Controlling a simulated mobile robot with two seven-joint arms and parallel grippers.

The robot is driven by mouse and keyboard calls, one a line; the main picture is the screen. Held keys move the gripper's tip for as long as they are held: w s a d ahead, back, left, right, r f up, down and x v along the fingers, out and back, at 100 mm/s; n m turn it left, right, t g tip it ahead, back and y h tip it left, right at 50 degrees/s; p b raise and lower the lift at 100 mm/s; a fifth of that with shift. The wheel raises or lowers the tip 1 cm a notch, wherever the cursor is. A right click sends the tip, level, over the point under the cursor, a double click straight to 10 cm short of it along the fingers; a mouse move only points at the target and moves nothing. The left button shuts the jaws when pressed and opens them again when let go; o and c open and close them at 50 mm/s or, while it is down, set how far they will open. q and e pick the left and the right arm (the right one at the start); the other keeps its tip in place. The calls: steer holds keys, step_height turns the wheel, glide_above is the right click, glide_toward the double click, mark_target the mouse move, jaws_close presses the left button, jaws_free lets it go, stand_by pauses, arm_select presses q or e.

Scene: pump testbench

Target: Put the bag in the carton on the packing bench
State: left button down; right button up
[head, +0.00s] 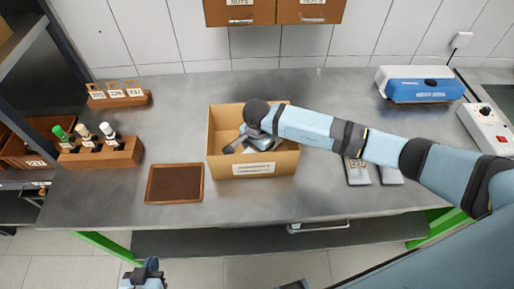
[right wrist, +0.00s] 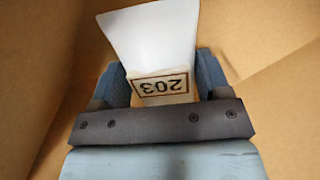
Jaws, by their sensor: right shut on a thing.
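The open cardboard carton (head: 254,168) stands on the grey packing bench (head: 180,220), with a label on its front. My right arm reaches over the carton, and my right gripper (head: 240,143) points down inside it. In the right wrist view, my right gripper (right wrist: 160,88) is shut on a white bag (right wrist: 150,40) with a label reading 203. Cardboard walls surround the bag there. Whether the bag touches the carton floor I cannot tell. My left gripper (head: 150,266) is low in the head view, in front of the bench; its fingers are too small to judge.
Two pale labelled packets (head: 357,172) lie right of the carton, partly under my right arm. A brown tray (head: 174,184) lies left of it. A bottle rack (head: 100,154) and a tag holder (head: 118,96) stand farther left. A blue-white device (head: 420,86) stands back right.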

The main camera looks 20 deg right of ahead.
steer(key=shift+f, duration=0.1)
steer(key=o, duration=1)
steer(key=shift+r, duration=0.4)
step_height(320, 180, up, 12)
steer(key=b, duration=0.2)
steer(key=shift+f, duration=0.25)
steer(key=shift+r, duration=0.1)
